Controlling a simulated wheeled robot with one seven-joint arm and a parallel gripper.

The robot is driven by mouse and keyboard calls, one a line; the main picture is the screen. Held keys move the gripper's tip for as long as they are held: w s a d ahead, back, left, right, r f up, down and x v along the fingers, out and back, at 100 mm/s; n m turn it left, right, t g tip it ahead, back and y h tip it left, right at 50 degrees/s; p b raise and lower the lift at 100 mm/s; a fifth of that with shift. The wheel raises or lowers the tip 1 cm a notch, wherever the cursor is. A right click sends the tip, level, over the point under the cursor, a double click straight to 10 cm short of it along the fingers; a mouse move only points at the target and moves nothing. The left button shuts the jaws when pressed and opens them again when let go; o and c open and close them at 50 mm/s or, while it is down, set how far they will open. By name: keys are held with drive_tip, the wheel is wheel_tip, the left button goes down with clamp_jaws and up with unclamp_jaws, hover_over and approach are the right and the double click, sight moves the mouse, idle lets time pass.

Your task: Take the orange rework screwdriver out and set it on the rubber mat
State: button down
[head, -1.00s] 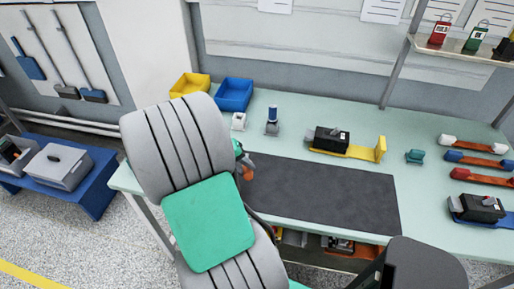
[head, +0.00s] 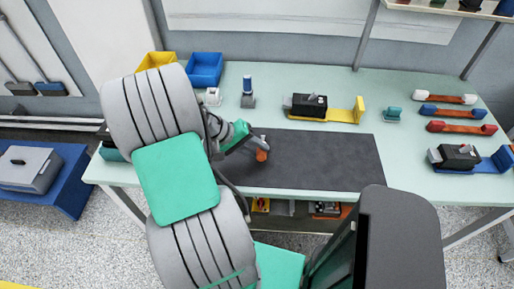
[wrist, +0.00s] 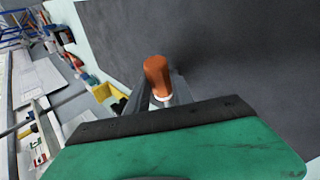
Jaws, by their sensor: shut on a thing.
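The orange screwdriver (head: 262,155) is in my gripper (head: 258,145), over the left part of the dark rubber mat (head: 320,160). In the wrist view its orange handle (wrist: 157,73) stands out between the fingers (wrist: 160,98), with a pale band below it. My gripper is shut on it. The rest of the screwdriver is hidden by the gripper body. The mat (wrist: 230,50) fills much of the wrist view behind the handle. I cannot tell whether the screwdriver touches the mat.
A blue bin (head: 205,68), a yellow bin (head: 157,62) and a blue-topped bottle (head: 247,88) stand behind the mat. A black device on a yellow bracket (head: 335,112) is at its back edge. An open drawer (head: 290,208) with tools shows below the bench front. The mat's middle and right are clear.

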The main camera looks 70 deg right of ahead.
drive_tip(key=shift+f, duration=0.4)
drive_tip(key=c, duration=1)
unclamp_jaws()
drive_tip(key=shift+c, duration=0.2)
drive_tip(key=v, duration=0.7)
drive_tip(key=shift+w+r, duration=0.2)
drive_tip(key=shift+r, duration=0.15)
drive_tip(key=shift+a, duration=0.15)
